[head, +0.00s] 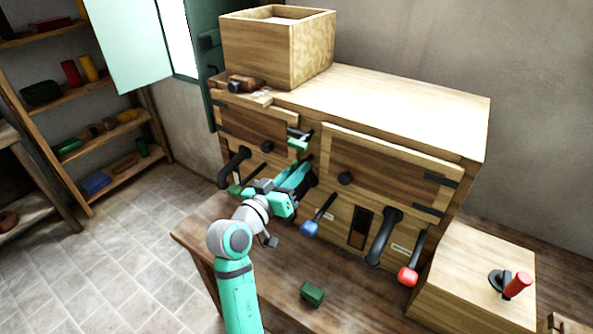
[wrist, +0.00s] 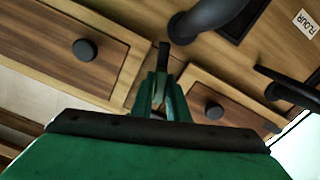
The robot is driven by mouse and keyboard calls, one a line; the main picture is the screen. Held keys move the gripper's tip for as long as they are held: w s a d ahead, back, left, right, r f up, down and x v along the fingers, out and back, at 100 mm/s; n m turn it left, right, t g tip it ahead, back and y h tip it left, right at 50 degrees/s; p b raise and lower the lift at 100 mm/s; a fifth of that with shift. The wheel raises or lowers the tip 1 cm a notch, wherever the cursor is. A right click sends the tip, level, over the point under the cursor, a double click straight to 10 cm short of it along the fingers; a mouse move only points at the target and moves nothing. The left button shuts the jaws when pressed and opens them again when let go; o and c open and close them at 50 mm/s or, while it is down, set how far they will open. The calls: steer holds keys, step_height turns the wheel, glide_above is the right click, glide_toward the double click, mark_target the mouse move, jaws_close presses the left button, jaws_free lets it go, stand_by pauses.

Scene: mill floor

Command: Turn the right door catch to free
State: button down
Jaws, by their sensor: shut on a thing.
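The wooden mill cabinet has a left door (head: 255,125) and a right door (head: 385,165), each with a round dark knob. My gripper (head: 306,172) is at the gap between the doors, below a green-tipped dark catch (head: 298,142). In the wrist view my gripper's green fingers (wrist: 158,95) are closed together on a narrow dark bar, which I take to be the right door catch (wrist: 163,55). Its far end shows beyond the fingertips. The arm hides most of this catch in the head view, and its exact angle is hard to tell.
A blue-tipped lever (head: 318,215) is close to the right of my gripper. A dark spout (head: 384,237) and a red-tipped lever (head: 408,274) are farther right. A green block (head: 312,294) lies on the bench. An open wooden hopper (head: 290,50) stands on top.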

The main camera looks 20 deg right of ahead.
steer(key=shift+f, duration=0.15)
steer(key=c, duration=1.8)
jaws_free()
steer(key=v, duration=1.1)
steer(key=shift+d, duration=0.1)
